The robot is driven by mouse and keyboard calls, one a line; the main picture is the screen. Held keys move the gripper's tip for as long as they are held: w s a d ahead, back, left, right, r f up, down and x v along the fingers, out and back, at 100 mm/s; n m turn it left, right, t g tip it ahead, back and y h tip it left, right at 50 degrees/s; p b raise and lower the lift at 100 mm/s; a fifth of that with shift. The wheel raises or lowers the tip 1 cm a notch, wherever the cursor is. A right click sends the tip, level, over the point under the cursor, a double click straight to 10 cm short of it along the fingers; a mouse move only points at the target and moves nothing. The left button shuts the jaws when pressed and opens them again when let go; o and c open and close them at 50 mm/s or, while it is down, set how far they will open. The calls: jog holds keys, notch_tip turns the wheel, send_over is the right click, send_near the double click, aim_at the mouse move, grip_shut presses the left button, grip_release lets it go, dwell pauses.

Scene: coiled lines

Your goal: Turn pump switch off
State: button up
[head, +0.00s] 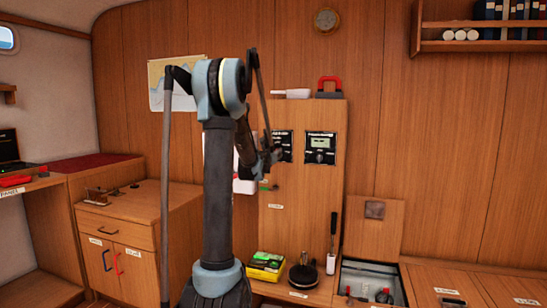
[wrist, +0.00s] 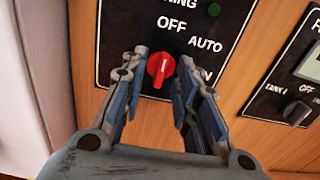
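The pump switch is a red knob (wrist: 160,70) on a black panel (wrist: 118,14) lettered OFF and AUTO, with another word partly hidden. Its pale mark runs up and slightly right, roughly towards OFF; the exact setting is hard to tell. My gripper (wrist: 162,60) is open, with one finger left of the knob and one right of it. I cannot tell whether they touch it. In the head view my gripper (head: 270,158) is in front of the black panel (head: 286,139), and the knob is hidden behind it.
A second black panel (head: 320,148) with a display and dark knob is just right. A red-handled item (head: 329,87) sits on the cabinet top. Below are a yellow-and-black box (head: 266,265), a black-handled tool (head: 332,240) and an open hatch (head: 372,280).

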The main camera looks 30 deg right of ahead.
jog(key=v, duration=1.1)
jog(key=shift+s+a, duration=0.2)
jog(key=shift+a, duration=0.1)
